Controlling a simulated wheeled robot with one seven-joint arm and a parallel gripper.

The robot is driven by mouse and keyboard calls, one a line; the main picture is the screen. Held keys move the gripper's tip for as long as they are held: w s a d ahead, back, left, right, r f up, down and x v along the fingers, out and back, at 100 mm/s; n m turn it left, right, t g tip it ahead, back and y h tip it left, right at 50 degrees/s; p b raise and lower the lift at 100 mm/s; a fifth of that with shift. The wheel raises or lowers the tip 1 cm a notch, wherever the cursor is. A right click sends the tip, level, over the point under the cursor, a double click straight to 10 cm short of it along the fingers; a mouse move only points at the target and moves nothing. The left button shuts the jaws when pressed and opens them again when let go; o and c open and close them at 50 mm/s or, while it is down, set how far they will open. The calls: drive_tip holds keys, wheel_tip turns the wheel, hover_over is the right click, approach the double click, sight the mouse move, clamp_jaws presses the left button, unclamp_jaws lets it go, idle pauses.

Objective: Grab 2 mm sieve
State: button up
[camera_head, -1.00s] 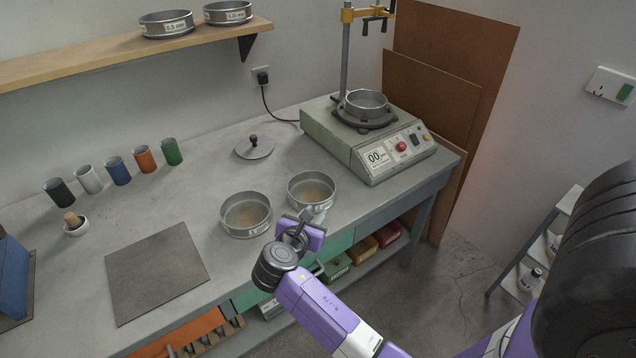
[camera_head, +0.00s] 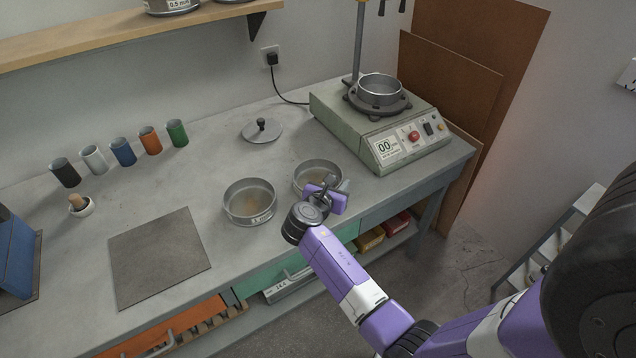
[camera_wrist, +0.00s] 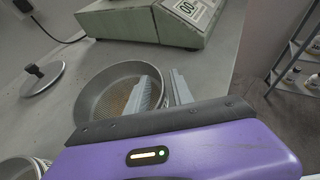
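Two round metal sieves with tan mesh stand on the bench. The left sieve (camera_head: 249,202) has a front label that seems to read 1 mm. The right sieve (camera_head: 312,171) is partly hidden by my gripper, and its label is not visible. In the wrist view the right sieve (camera_wrist: 100,102) lies just beyond the fingers. My gripper (camera_head: 328,188) is at the front right of this sieve.
A shaker machine (camera_head: 378,124) with a metal pan (camera_head: 380,88) stands at the back right. A lid (camera_head: 262,131) with a black knob lies behind the sieves. Several coloured cups (camera_head: 123,152), a mortar (camera_head: 80,206) and a grey mat (camera_head: 158,256) are at left. A shelf (camera_head: 120,28) hangs above.

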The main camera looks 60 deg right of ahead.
drive_tip(key=shift+d+f, duration=0.15)
drive_tip(key=shift+d, duration=0.15)
clamp_jaws()
drive_tip(key=shift+a, duration=0.1)
idle(1.1)
